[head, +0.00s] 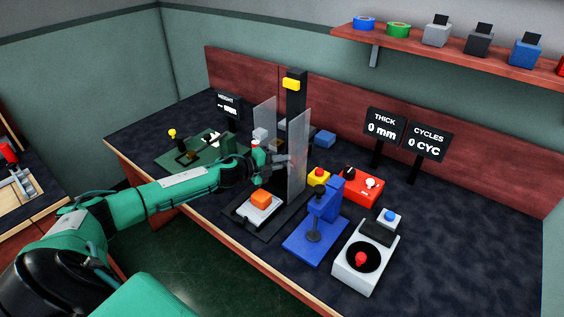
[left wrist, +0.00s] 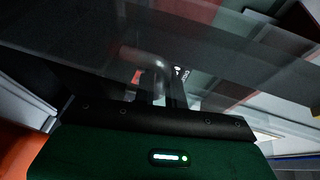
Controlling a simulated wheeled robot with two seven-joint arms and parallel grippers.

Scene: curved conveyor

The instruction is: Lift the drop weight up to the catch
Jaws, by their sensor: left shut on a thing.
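The drop tester has a black column (head: 296,100) with a yellow catch (head: 291,84) near its top. Clear guard panels (head: 298,150) stand in front of the column. My left gripper (head: 280,160) is between the panels, well below the catch, and is shut on the grey handle of the drop weight. The handle shows as a blurred grey bar in the left wrist view (left wrist: 148,58). The weight's body is mostly hidden by the gripper and panels. An orange block (head: 261,197) sits on a white pad (head: 258,209) below the gripper. My right gripper is not in view.
A blue press (head: 322,210), a red box with knobs (head: 362,186) and a grey device with a red knob (head: 366,260) stand to the right. A green fixture (head: 190,150) is at the left. Dark display signs (head: 384,127) stand behind.

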